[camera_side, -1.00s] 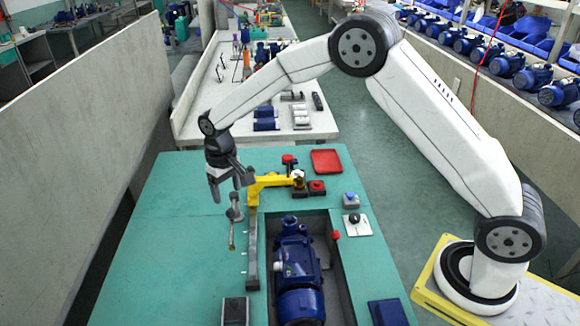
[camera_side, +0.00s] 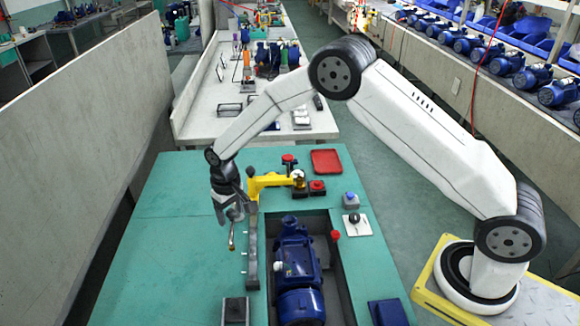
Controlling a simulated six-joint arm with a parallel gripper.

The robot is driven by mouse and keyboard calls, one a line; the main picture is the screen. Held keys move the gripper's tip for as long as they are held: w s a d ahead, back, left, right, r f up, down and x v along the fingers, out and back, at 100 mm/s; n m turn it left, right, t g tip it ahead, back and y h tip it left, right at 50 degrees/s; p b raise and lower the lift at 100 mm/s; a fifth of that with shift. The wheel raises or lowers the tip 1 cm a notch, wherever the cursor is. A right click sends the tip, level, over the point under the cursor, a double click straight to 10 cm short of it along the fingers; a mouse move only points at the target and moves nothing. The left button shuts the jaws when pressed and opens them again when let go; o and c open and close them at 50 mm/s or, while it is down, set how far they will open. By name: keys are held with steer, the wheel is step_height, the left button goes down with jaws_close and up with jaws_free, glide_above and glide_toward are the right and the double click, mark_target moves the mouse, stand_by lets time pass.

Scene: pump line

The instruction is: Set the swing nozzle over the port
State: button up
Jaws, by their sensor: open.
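The yellow swing arm (camera_side: 268,182) reaches left from its post, and the grey nozzle (camera_side: 232,238) hangs below its left end. My gripper (camera_side: 228,216) is at the nozzle's upper part, pointing down, with its jaws open. I cannot tell whether the jaws are around the nozzle or just in front of it. The blue pump (camera_side: 296,262) lies in the recess of the green bench, right of the nozzle. A small pale fitting shows on the pump's left side; I cannot tell whether it is the port.
A grey rail (camera_side: 252,262) stands between nozzle and pump. Red buttons (camera_side: 317,186), a red tray (camera_side: 326,161), a blue button box (camera_side: 350,200) and a black-knobbed joystick plate (camera_side: 356,225) sit to the right. The green bench (camera_side: 165,250) is clear on the left.

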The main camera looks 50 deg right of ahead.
jaws_close()
stand_by(1.4)
